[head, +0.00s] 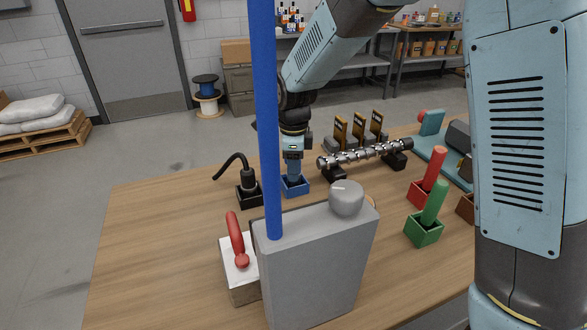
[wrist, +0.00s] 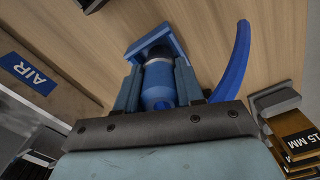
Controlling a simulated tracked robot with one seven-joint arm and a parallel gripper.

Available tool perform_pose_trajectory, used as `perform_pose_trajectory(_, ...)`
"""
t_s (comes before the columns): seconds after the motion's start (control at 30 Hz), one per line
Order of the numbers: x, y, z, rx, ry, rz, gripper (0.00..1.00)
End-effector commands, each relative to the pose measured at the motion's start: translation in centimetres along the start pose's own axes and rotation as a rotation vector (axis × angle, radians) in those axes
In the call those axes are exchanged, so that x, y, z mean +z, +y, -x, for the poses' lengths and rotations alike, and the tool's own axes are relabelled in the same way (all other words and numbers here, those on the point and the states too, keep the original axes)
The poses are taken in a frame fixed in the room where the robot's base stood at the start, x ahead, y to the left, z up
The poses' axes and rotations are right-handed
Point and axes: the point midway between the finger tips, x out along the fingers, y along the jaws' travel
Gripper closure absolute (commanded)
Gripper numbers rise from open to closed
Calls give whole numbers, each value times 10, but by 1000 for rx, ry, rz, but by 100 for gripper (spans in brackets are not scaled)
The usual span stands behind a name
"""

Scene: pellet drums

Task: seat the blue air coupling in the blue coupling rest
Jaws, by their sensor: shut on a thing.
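My gripper (head: 293,150) is shut on the blue air coupling (head: 293,168) and points down over the table. The blue coupling rest (head: 294,187) is a small square blue holder directly below. In the wrist view the fingers (wrist: 158,92) flank the coupling (wrist: 158,84), and its far end meets the rest (wrist: 150,42). The coupling's lower end appears to be at or inside the rest's opening; how deep it sits is hidden. A curved blue hose (wrist: 236,60) shows beside the coupling.
A grey box (head: 320,255) with a tall blue pole or hose (head: 267,120) stands in front. A black holder (head: 250,196) is left of the rest. A metal shaft (head: 365,153) lies to the right. Green (head: 424,230) and red (head: 423,195) holders stand farther right.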

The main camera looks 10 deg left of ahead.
Motion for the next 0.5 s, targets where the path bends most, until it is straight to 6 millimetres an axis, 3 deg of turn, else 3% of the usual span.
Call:
perform_pose_trajectory(0.4,0,0,-8,0,0,1,98)
perform_pose_trajectory(0.43,0,0,-8,0,0,1,61)
perform_pose_trajectory(0.5,0,0,-8,0,0,1,54)
